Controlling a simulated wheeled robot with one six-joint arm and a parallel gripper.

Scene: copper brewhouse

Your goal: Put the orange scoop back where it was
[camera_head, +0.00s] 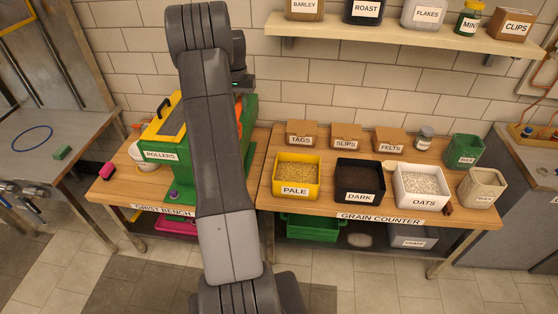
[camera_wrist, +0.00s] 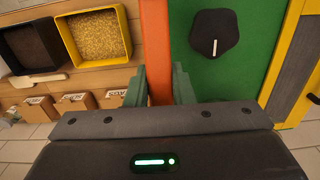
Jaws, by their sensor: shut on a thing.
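My gripper (camera_wrist: 160,88) has its green fingers on either side of a long orange piece, which I take to be the orange scoop (camera_wrist: 156,40), and is shut on it. The orange piece runs up out of the top of the wrist view, so its far end is hidden. In the head view my arm covers most of the gripper; only a bit of orange (camera_head: 239,106) shows beside it, in front of the green mill. In the wrist view the scoop lies between the yellow PALE bin (camera_wrist: 97,62) and the green mill side (camera_wrist: 255,62).
The green ROLLERS mill (camera_head: 161,156) stands on the grist bench, its black knob (camera_wrist: 214,34) close to the scoop. The grain counter holds the PALE (camera_head: 297,189), DARK (camera_head: 358,194) and OATS (camera_head: 424,200) bins. Small boxes (camera_head: 346,138) line the wall behind. A shelf (camera_head: 400,42) hangs above.

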